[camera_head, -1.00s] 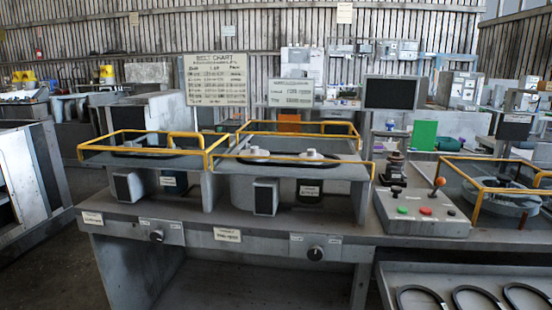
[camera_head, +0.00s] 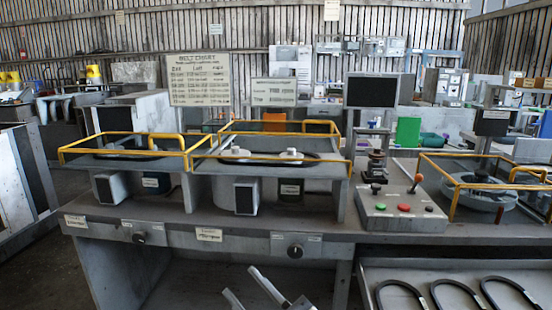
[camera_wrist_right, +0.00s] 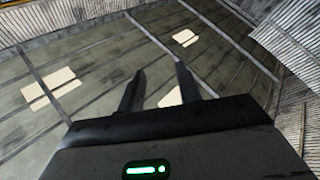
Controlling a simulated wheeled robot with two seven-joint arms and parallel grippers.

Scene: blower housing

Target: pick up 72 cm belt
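Three black looped belts lie side by side in a grey tray (camera_head: 372,272) at the lower right of the head view: a left belt (camera_head: 381,289), a middle belt (camera_head: 436,289) and a right belt (camera_head: 486,287). Their near parts are cut off by the frame. No length label is readable on them, so I cannot tell which is 72 cm. My right gripper (camera_head: 241,281) shows at the bottom edge, left of the tray, its fingers apart and pointing up. In the right wrist view the gripper (camera_wrist_right: 158,85) is open and empty, facing the roof. My left gripper is out of view.
A grey workbench (camera_head: 330,232) carries two yellow-railed machines, a control box (camera_head: 400,213) with buttons and a joystick, and a railed pulley unit (camera_head: 487,197). A belt chart (camera_head: 199,78) stands behind. Open space lies under the bench.

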